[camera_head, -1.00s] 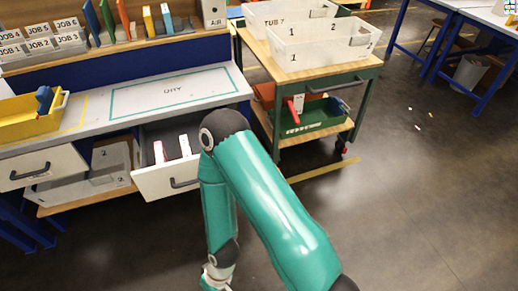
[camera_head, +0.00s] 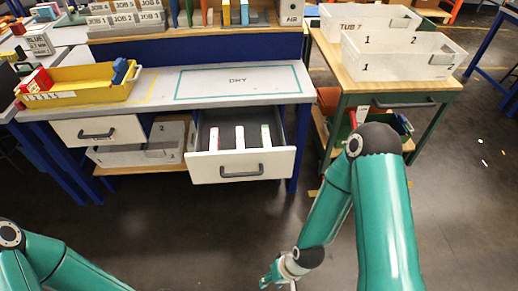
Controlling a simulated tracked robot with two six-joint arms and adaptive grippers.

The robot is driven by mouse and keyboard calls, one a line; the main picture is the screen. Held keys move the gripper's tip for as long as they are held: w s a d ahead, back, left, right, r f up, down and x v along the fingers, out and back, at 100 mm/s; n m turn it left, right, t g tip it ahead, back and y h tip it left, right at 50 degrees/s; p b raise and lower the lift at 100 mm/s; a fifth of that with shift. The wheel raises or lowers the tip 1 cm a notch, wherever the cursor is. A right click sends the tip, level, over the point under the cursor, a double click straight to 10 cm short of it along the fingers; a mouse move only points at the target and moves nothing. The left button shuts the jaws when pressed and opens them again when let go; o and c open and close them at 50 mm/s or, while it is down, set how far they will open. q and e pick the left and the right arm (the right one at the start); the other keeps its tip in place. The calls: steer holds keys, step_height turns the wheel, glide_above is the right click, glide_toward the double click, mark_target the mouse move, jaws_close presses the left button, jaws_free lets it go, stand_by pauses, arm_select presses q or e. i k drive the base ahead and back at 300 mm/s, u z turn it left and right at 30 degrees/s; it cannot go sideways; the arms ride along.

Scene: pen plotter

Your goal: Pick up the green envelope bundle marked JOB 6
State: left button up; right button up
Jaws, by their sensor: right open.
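Three upright white bundles stand in the open drawer (camera_head: 240,168) under the workbench. The right-hand one has a green edge and looks like the green envelope bundle (camera_head: 266,136); no JOB 6 mark is readable on it. A pink-edged bundle (camera_head: 213,138) and a dark-edged bundle (camera_head: 239,137) stand to its left. My right gripper (camera_head: 272,281) is at the bottom edge, partly cut off, open, below and well short of the drawer. My left arm comes in at the bottom left; its gripper is out of view.
A yellow bin (camera_head: 75,92) sits on the bench's left, beside a taped area marked DRY (camera_head: 238,80). A closed drawer (camera_head: 98,131) is left of the open one. The floor before the drawer is clear.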

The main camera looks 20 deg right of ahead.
mark_target(264, 132)
steer(key=z, duration=0.4)
steer(key=i, duration=1)
steer(key=u, duration=0.4)
